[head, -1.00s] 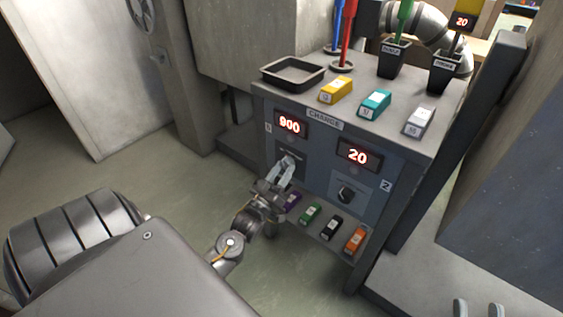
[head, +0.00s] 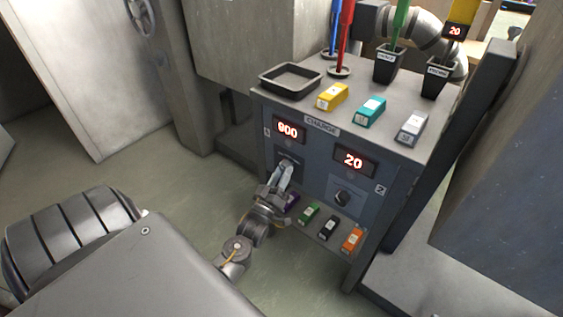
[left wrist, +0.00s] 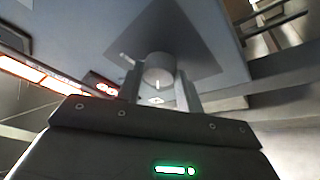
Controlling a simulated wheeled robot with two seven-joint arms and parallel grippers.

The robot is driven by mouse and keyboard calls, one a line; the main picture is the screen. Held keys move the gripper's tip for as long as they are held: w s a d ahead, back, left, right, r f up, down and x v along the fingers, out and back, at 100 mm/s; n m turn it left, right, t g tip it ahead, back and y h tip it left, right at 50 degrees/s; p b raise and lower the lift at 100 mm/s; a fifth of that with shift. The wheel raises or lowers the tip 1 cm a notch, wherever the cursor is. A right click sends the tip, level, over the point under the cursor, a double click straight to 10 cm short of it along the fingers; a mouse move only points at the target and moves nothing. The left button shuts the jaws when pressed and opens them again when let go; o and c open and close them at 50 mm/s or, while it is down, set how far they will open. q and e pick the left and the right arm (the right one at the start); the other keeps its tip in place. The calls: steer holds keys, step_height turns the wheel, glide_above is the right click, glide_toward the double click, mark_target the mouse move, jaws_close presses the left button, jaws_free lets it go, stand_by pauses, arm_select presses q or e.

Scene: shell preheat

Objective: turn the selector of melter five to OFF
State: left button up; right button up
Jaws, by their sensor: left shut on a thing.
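A dark grey selector knob with a white pointer mark (left wrist: 158,69) sits on a dark plate under the red display reading 900 (head: 288,130). In the head view my left gripper (head: 286,171) is at this knob and mostly covers it. In the left wrist view the two fingers of my left gripper (left wrist: 158,88) are on either side of the knob, shut on it. The number label beside that display is too small to read surely. A second black knob (head: 343,198) sits under the display reading 20 (head: 354,161). My right gripper is not in view.
Yellow (head: 332,97), teal (head: 371,110) and grey (head: 412,127) blocks, a dark tray (head: 291,80) and black pots (head: 389,64) stand on the cabinet top. Several coloured blocks lie on the lower ledge under the knobs. Floor left of the cabinet is clear.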

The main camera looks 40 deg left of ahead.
arm_select(q)
steer(key=o, duration=1)
steer(key=v, duration=1)
steer(key=shift+s+d+f, duration=0.1)
steer(key=shift+s+f, duration=0.05)
steer(key=shift+s, duration=0.25)
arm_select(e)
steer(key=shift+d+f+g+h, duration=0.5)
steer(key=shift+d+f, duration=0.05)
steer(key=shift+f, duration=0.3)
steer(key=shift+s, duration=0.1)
